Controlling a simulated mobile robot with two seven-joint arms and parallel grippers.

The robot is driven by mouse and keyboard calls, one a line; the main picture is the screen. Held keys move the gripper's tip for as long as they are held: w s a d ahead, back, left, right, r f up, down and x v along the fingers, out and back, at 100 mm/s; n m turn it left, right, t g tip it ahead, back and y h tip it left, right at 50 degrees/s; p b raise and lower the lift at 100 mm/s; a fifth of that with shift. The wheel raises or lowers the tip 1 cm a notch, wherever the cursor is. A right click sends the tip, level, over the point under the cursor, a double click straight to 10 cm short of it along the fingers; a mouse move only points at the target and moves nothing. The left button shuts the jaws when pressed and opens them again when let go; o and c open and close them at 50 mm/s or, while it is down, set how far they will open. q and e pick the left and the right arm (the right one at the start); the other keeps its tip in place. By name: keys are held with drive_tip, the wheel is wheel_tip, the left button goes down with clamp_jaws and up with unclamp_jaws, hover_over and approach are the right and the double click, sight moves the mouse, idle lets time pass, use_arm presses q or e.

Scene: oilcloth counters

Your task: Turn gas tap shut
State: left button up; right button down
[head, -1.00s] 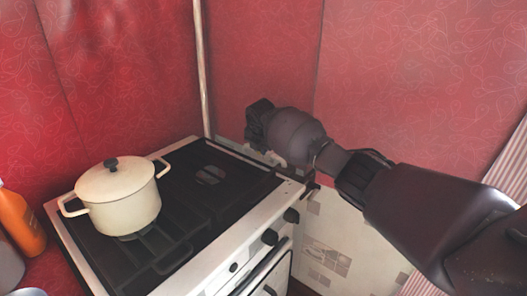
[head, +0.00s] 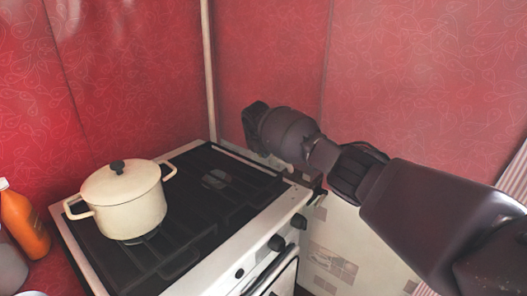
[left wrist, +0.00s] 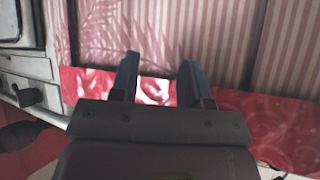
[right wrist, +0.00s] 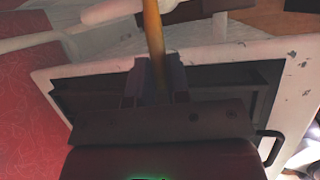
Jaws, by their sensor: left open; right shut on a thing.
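A yellow-orange bar (right wrist: 153,30), seemingly the gas tap's handle, stands between the fingers of my right gripper (right wrist: 155,80) in the right wrist view. The gripper is shut on it. In the head view my right wrist (head: 285,133) is over the far right corner of the stove, and it hides the fingertips and the tap. The bar's angle to its pipe is hard to tell. My left gripper (left wrist: 158,78) is open and empty in the left wrist view, facing a striped curtain and red cloth.
The stove (head: 262,215) has a dark hob and front knobs (head: 277,243). A cream lidded pot (head: 125,205) stands on its left side. An orange bottle (head: 23,222) is at far left. Red walls (head: 270,50) close the back, with a thin vertical pipe (head: 207,70) in the corner.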

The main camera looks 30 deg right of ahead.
use_arm(q)
drive_tip(key=shift+s, duration=0.1)
use_arm(e)
drive_tip(key=shift+d+r, duration=0.1)
drive_tip(key=shift+r, duration=0.1)
drive_tip(key=c, duration=1.4)
unclamp_jaws()
drive_tip(key=shift+c, duration=0.2)
use_arm(q)
drive_tip(key=shift+s+a+f, duration=0.1)
drive_tip(key=shift+s+f, duration=0.15)
drive_tip(key=shift+s, duration=0.05)
use_arm(e)
drive_tip(key=o, duration=0.3)
drive_tip(key=shift+f, duration=0.15)
drive_tip(key=shift+o, duration=0.2)
drive_tip(key=shift+r, duration=0.25)
use_arm(q)
wheel_tip(320, 180, up, 3)
drive_tip(key=p, duration=0.3)
drive_tip(key=shift+w, duration=0.1)
use_arm(e)
drive_tip(key=v, duration=1)
use_arm(q)
drive_tip(key=shift+w+r, duration=0.1)
use_arm(e)
drive_tip(key=shift+s+r, duration=0.1)
drive_tip(key=shift+s, duration=0.05)
